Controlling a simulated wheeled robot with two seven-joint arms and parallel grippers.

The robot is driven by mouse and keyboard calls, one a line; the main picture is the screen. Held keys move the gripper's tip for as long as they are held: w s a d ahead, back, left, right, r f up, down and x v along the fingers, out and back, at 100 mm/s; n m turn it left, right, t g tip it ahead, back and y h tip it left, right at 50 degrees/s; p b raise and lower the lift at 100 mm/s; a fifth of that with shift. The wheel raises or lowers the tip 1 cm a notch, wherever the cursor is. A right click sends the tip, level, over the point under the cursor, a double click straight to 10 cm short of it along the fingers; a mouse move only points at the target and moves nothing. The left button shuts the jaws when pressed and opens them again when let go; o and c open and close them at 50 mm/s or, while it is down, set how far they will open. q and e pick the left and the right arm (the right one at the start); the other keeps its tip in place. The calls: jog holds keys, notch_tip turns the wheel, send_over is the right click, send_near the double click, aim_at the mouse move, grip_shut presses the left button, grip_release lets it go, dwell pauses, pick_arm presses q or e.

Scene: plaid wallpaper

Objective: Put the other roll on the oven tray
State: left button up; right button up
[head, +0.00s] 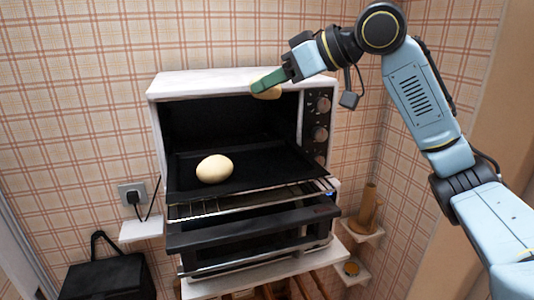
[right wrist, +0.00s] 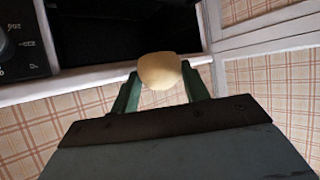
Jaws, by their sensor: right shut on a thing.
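One pale roll (head: 214,169) lies on the black oven tray (head: 262,176), left of its middle, in the head view. The tray is inside the open white oven (head: 225,82). My right gripper (head: 268,82) is shut on another roll (head: 267,93) at the upper front right of the oven opening, above the tray and apart from it. In the right wrist view the held roll (right wrist: 160,70) sits between the green fingertips of the gripper (right wrist: 159,84). My left gripper is in neither view.
The oven door (head: 255,227) hangs open below a wire rack (head: 250,202). The control panel with knobs (head: 319,133) stands right of the opening. A black box (head: 107,279) is at lower left. Small shelves (head: 361,232) with a wooden cylinder (head: 368,208) are right of the oven.

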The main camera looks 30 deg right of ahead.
aim_at(274, 164)
notch_tip(274, 164, down, 13)
jog(key=shift+f+b, duration=0.1)
jog(key=shift+b, duration=0.75)
jog(key=o, duration=0.5)
jog(key=shift+f, duration=0.2)
jog(key=o, duration=0.5)
jog(key=shift+r, duration=0.25)
jog(key=b+v, duration=0.3)
jog(key=v, duration=0.7)
jog(key=shift+s+d+b, duration=0.25)
jog(key=shift+d+b, duration=0.05)
jog(key=shift+b, duration=0.05)
jog(key=shift+s+d+r, duration=0.25)
jog(key=shift+s+r, duration=0.1)
jog(key=shift+s, duration=0.15)
